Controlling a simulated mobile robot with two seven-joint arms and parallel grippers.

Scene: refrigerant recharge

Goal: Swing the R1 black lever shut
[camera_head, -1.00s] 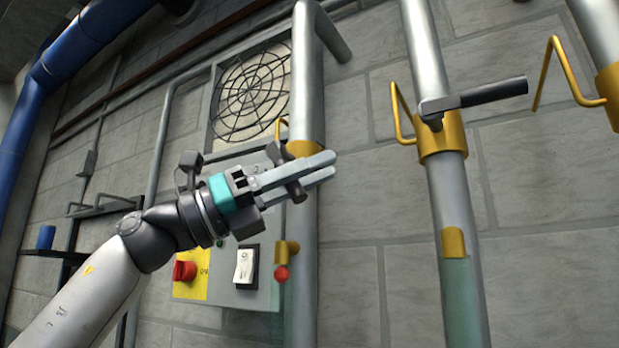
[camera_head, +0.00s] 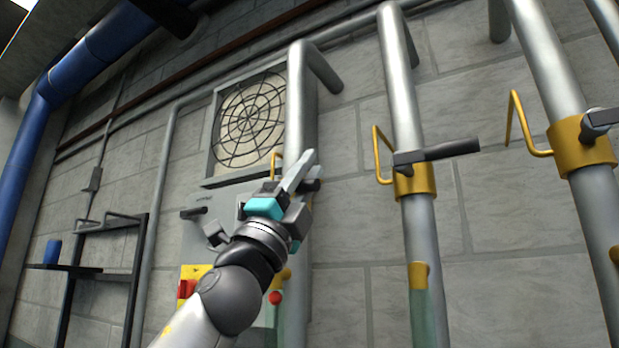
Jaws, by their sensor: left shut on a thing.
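My left gripper (camera_head: 300,180) is at the leftmost thick grey pipe (camera_head: 301,95), in front of its yellow collar, which it mostly hides. Its fingers point up and to the right. They are shut on a black lever (camera_head: 313,186), of which only a small dark end shows beside the fingers. No R1 label is readable, so I cannot confirm which lever is R1. A second black lever (camera_head: 440,151) sticks out to the right, nearly level, from the yellow collar (camera_head: 415,180) of the middle pipe. My right gripper is not in view.
Behind my arm is a grey panel (camera_head: 200,240) with a red knob (camera_head: 186,288) on yellow. A round fan grille (camera_head: 248,112) is above it. A third pipe with a yellow collar (camera_head: 585,150) stands right. Bare block wall lies between the pipes.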

